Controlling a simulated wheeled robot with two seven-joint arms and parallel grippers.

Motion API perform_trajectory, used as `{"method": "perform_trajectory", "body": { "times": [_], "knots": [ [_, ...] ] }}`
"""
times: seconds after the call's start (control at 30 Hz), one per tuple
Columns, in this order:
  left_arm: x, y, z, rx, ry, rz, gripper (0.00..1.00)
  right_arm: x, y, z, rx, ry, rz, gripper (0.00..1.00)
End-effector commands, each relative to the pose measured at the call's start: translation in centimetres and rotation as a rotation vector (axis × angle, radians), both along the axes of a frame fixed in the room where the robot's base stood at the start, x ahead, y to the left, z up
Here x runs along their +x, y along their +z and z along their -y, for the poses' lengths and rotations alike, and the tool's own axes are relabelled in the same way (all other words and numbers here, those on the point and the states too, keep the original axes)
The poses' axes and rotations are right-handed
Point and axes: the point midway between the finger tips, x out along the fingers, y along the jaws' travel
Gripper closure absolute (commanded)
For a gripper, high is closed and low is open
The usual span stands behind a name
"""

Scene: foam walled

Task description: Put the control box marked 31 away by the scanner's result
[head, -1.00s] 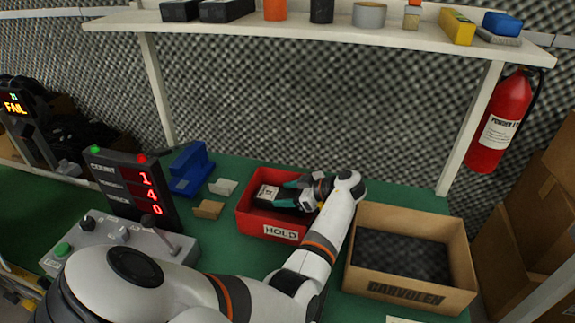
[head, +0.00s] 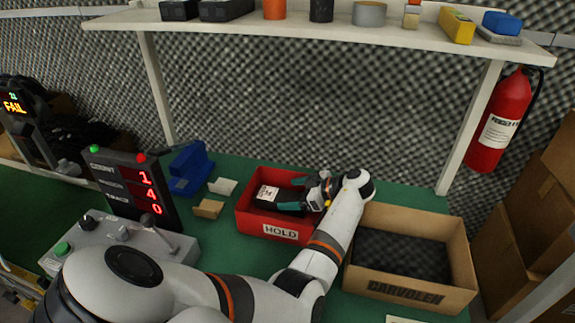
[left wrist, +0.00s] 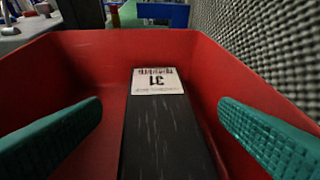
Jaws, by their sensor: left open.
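The control box marked 31 (head: 276,197) is black with a white label and lies in the red bin marked HOLD (head: 251,218). In the left wrist view the box (left wrist: 165,135) lies lengthwise, its label at the far end. My left gripper (head: 298,194) is at the bin's right part, over the near end of the box. Its two green fingers (left wrist: 160,130) stand apart on either side of the box, with gaps between. The scanner display (head: 14,104) at the far left reads FAIL. My right gripper is not in view.
An open cardboard box marked CARVOLEN (head: 405,291) stands right of the red bin. A counter display (head: 135,190) reading 140, a grey control panel (head: 95,240) and a blue holder (head: 188,170) are to the left. A shelf (head: 320,32) crosses above.

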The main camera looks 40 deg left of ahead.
Motion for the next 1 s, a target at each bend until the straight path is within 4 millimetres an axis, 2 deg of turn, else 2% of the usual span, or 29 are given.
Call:
{"method": "perform_trajectory", "body": {
  "times": [0.2,0.43,0.6,1.0],
  "knots": [
    [1.6,2.3,4.2,-0.002,-0.003,0.002,0.16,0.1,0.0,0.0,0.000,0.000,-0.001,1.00],
    [2.7,4.1,7.2,0.000,0.000,0.002,0.16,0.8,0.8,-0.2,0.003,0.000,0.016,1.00],
    [2.9,4.5,8.0,0.000,0.000,0.000,0.16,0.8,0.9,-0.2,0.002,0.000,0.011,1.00],
    [2.9,4.6,8.0,0.000,0.000,0.000,0.16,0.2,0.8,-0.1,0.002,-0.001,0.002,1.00]
  ]
}}
